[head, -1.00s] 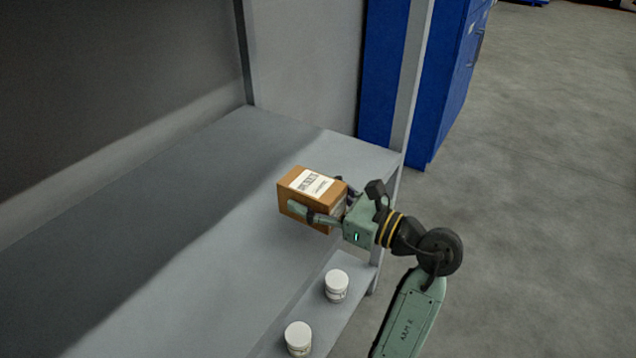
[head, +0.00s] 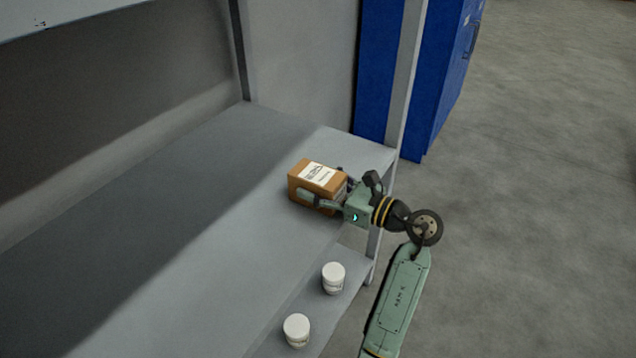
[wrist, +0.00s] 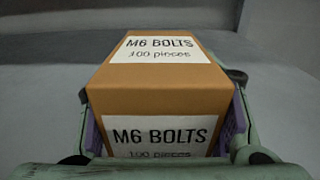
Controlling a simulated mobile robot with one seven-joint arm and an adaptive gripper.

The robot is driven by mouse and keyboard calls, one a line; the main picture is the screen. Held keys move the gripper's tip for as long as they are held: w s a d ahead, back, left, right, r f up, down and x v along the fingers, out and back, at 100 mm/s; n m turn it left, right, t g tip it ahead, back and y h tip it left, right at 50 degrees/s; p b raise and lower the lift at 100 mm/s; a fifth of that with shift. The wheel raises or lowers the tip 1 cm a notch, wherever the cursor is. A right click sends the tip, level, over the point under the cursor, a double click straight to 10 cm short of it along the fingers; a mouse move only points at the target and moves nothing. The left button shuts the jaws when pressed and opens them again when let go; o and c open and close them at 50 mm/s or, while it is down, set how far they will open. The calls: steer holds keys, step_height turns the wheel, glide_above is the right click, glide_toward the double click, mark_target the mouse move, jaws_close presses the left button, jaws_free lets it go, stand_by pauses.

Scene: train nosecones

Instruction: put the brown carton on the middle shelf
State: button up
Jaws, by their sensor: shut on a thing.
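The brown carton (head: 301,184) has white labels. In the wrist view the carton (wrist: 160,90) reads "M6 BOLTS, 100 pieces". My gripper (head: 325,199) is shut on the carton, with a finger on each of its sides. In the wrist view the purple-lined finger pads of my gripper (wrist: 165,130) flank the box. The carton is upright at the right front part of the grey middle shelf (head: 225,215). I cannot tell whether its underside, which is hidden, touches the shelf.
Two white tubs, one nearer (head: 297,330) and one farther (head: 333,278), stand on the lower shelf (head: 350,270). A shelf post (head: 406,75) and a blue cabinet (head: 440,80) are at the right. An upper shelf edge (head: 90,12) shows at top left. The middle shelf is otherwise clear.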

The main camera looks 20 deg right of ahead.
steer(key=shift+f, duration=0.1)
steer(key=o, duration=1.8)
steer(key=shift+c, duration=0.2)
steer(key=shift+r, duration=0.2)
steer(key=b+v, duration=0.2)
steer(key=v, duration=0.8)
steer(key=shift+s+d+f+b, duration=0.1)
steer(key=shift+s+d+b, duration=0.15)
steer(key=shift+d+b, duration=0.05)
steer(key=shift+s+d, duration=0.35)
steer(key=shift+s, duration=0.2)
